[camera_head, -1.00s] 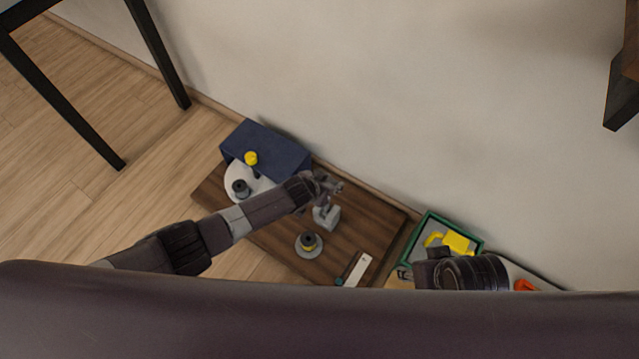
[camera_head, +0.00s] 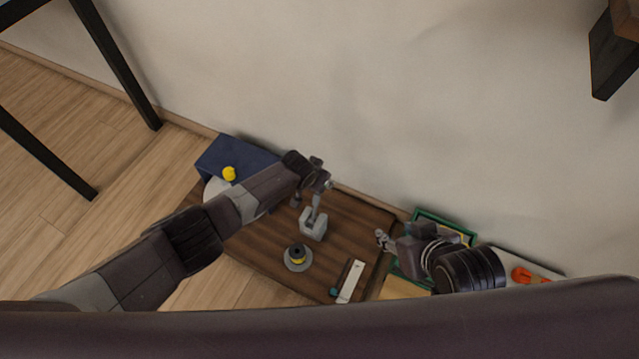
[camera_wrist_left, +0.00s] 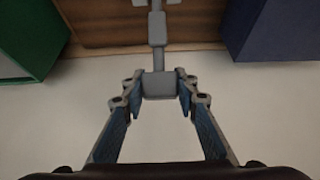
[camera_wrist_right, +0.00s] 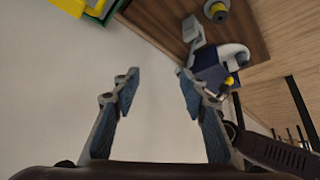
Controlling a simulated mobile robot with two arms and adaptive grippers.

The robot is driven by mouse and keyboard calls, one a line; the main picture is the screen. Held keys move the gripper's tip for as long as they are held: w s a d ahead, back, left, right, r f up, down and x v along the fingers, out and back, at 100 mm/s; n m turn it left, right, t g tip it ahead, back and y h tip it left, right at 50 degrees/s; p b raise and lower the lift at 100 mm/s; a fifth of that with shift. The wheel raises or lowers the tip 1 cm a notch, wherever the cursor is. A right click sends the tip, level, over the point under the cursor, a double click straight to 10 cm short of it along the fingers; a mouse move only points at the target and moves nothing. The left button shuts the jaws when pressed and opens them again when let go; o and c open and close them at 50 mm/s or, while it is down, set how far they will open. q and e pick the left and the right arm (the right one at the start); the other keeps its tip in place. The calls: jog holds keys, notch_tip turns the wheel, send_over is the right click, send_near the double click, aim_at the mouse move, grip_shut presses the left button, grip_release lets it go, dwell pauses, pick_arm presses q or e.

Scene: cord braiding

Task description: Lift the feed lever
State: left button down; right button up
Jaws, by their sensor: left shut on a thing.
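The feed lever is a grey bar with a block-shaped end (camera_wrist_left: 158,84), rising from a grey bracket (camera_head: 313,226) on the brown board. In the left wrist view the block end sits between my left fingertips, which touch it on both sides. My left gripper (camera_head: 318,180) is shut on the lever's end, above the bracket. My right gripper (camera_head: 384,240) is at the board's right edge, apart from the lever. In the right wrist view my right gripper (camera_wrist_right: 158,82) is open and empty, and the grey bracket (camera_wrist_right: 192,30) shows beyond it.
A blue box (camera_head: 232,156) with a yellow knob (camera_head: 229,174) stands at the board's left. A spool on a grey disc (camera_head: 297,260) and a white strip (camera_head: 350,282) lie nearer. A green tray (camera_head: 432,217) is at right, partly behind my right arm. The wall is close behind.

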pick_arm(q)
jog(key=shift+w+d+r, duration=0.15)
jog(key=shift+w+r, duration=0.1)
jog(key=shift+w, duration=0.05)
jog(key=c, duration=1.8)
grip_release()
jog(key=shift+c, duration=0.2)
jog(key=o, duration=0.3)
jog(key=shift+s+f, duration=0.1)
jog(key=shift+f, duration=0.05)
jog(key=shift+o, duration=0.2)
jog(key=shift+s, duration=0.1)
jog(key=v, duration=1.2)
